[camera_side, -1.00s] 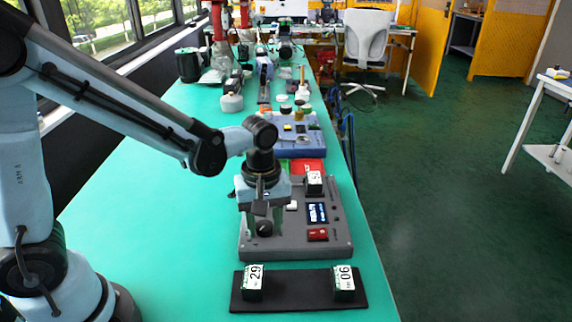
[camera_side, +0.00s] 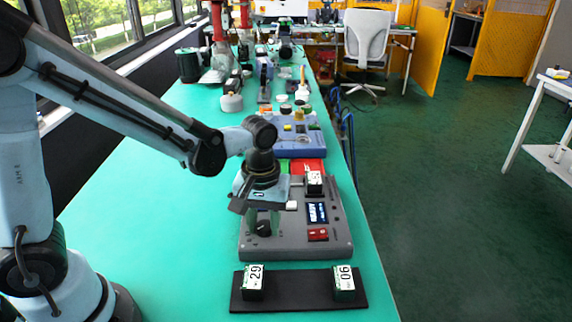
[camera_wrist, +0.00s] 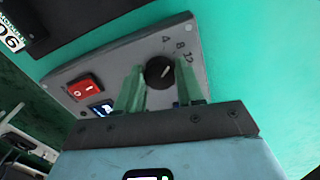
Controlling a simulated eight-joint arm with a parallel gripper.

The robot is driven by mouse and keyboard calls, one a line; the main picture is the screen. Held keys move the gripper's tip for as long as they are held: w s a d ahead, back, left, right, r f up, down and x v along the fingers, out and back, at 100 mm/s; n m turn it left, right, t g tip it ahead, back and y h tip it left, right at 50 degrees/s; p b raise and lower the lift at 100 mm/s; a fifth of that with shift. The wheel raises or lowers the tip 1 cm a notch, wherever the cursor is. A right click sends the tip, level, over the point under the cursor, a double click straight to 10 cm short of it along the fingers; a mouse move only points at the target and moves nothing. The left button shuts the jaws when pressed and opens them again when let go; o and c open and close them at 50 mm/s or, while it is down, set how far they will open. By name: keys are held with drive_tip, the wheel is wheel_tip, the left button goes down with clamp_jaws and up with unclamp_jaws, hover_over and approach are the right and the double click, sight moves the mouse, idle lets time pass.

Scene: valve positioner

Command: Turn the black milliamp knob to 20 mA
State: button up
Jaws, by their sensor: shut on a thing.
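The black milliamp knob (camera_side: 264,229) sits at the front left of the grey panel box (camera_side: 290,246). My gripper (camera_side: 264,223) points down over it, its green fingers shut on the knob from both sides. In the wrist view the knob (camera_wrist: 158,73) is between the two fingers (camera_wrist: 159,82). The dial numbers 4, 8 and 12 (camera_wrist: 180,46) show beside the knob. A pale pointer mark shows on the knob's face, but I cannot tell which value it points to. The 20 mark is not visible.
Green bench to the left is clear.

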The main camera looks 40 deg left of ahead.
sight(263, 225)
drive_tip(key=m, duration=0.4)
drive_tip(key=shift+m, duration=0.4)
drive_tip(key=m, duration=0.5)
drive_tip(key=shift+a, duration=0.1)
drive_tip(key=m, duration=0.9)
drive_tip(key=shift+m, duration=0.4)
drive_tip(key=o, duration=1)
drive_tip(key=shift+o, duration=0.2)
wheel_tip(263, 225, up, 12)
